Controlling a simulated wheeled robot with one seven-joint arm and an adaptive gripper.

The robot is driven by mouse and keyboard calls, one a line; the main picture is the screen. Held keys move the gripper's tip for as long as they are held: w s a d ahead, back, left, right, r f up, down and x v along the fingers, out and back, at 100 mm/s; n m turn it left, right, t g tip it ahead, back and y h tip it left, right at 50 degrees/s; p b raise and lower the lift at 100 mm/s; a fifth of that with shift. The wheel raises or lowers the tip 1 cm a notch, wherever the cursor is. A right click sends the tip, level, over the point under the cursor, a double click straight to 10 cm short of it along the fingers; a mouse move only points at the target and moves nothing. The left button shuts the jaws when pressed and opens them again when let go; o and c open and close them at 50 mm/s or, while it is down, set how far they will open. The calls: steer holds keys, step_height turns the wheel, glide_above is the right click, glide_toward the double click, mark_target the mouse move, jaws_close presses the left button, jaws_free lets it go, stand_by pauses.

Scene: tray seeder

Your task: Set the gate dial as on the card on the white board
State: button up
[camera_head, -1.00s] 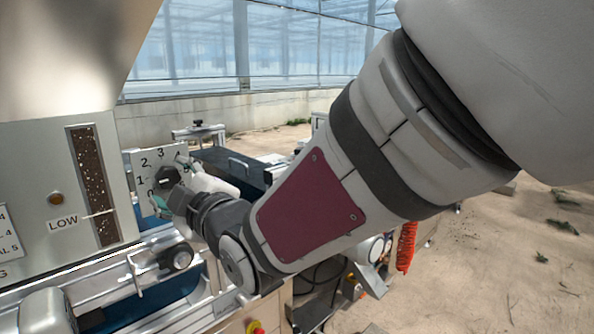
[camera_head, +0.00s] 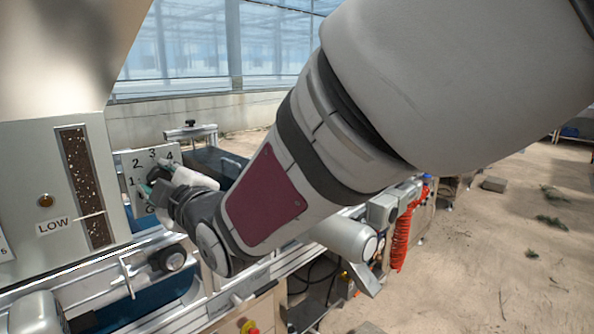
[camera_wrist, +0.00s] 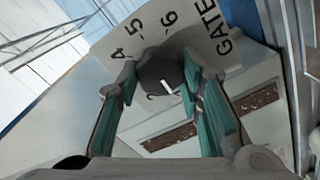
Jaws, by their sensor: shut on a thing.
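The gate dial is a dark round knob (camera_wrist: 158,66) with a white pointer mark on a white number plate (camera_head: 133,158). In the head view the plate shows 1, 2, 3 and 4; the wrist view shows 4, 5, 6 and the word GATE. My gripper (camera_wrist: 160,73) has its teal fingers on either side of the knob and is shut on it. The pointer lies toward the lower side of the knob in the wrist view; which number it marks I cannot tell. In the head view my gripper (camera_head: 158,180) partly hides the knob. The card cannot be made out.
A metal rail (camera_head: 90,262) runs below. Conveyor parts lie behind my arm.

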steer(key=m+b, duration=0.8)
steer(key=b, duration=0.1)
steer(key=shift+w+m, duration=0.1)
steer(key=shift+m, duration=0.3)
stand_by(0.4)
steer(key=o, duration=1.2)
steer(key=shift+c, duration=0.2)
